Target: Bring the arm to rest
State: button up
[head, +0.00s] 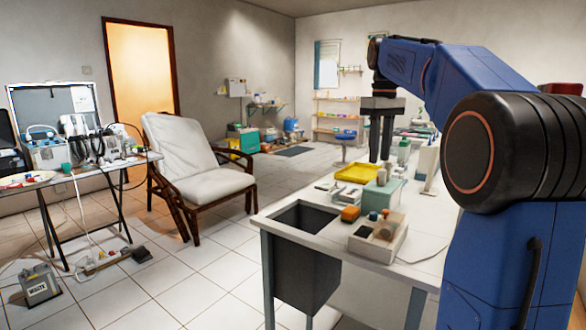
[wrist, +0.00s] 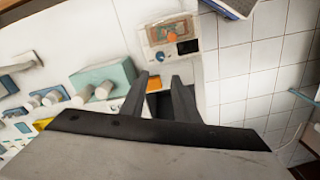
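My blue arm (head: 490,110) is raised on the right of the head view, with its forearm reaching left above the white table (head: 385,262). My gripper (head: 380,158) points down over the table, behind the yellow tray as seen from the head. In the wrist view the two dark fingers of my gripper (wrist: 160,78) stand apart with nothing between them. The gripper is open and empty, and it appears clear of the table items.
A dark bin (head: 307,262) hangs at the table's left end. A reclining chair (head: 205,180) stands left; tiled floor lies between.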

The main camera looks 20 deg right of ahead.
jog(key=s+a+f+m+t, duration=0.2)
jog(key=s+a+f, duration=0.95)
jog(key=s, duration=0.35)
jog(key=s+a+f+t, duration=0.1)
jog(key=s+a+f, duration=0.1)
jog(key=s+f, duration=0.5)
jog(key=s+a+f+m+t, duration=0.1)
jog(key=s+a+f, duration=0.2)
jog(key=s+f, duration=0.4)
notch_tip(320, 180, down, 5)
jog(key=shift+s+r+t, duration=0.2)
jog(key=shift+s+t, duration=0.15)
jog(key=shift+t, duration=0.05)
jog(key=shift+o, duration=0.6)
